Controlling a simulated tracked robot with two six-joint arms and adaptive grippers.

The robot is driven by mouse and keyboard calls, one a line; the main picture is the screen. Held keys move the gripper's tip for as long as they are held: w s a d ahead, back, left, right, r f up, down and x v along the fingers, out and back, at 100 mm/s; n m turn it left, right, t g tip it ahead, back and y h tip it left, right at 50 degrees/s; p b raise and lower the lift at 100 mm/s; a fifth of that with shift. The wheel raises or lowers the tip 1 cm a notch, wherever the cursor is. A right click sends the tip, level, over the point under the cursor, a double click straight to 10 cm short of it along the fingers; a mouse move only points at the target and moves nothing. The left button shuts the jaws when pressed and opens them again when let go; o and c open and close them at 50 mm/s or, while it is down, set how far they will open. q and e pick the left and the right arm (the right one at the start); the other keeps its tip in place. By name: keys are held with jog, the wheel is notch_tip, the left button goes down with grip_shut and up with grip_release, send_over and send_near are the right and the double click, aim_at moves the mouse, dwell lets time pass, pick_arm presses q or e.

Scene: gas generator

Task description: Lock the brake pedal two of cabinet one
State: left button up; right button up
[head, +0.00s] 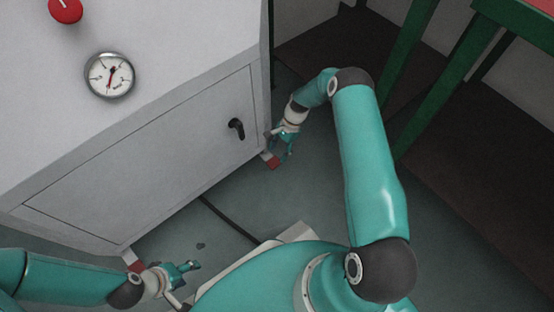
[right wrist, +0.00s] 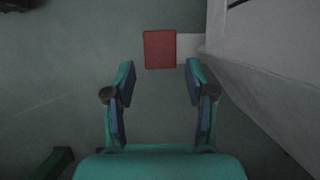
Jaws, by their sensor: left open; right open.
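The grey cabinet (head: 160,150) has two red pedals low along its front. One red pedal (head: 270,159) is at the right corner, next to my right gripper (head: 283,148). In the right wrist view this pedal (right wrist: 160,49) is a flat red plate on a pale arm (right wrist: 190,48) from the cabinet. My right gripper (right wrist: 159,72) is open and empty, with the pedal just beyond and between its fingertips in the picture. The other red pedal (head: 135,266) is at the lower left, partly hidden by my left arm. My left gripper (head: 190,267) is open and empty beside it.
The cabinet carries a round gauge (head: 110,75), a red knob (head: 66,10) and a black door handle (head: 236,128). A green-legged table (head: 450,80) stands at the right.

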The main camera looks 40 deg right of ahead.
jog(key=b+x, duration=0.1)
jog(key=x, duration=0.3)
grip_shut()
dwell(0.4)
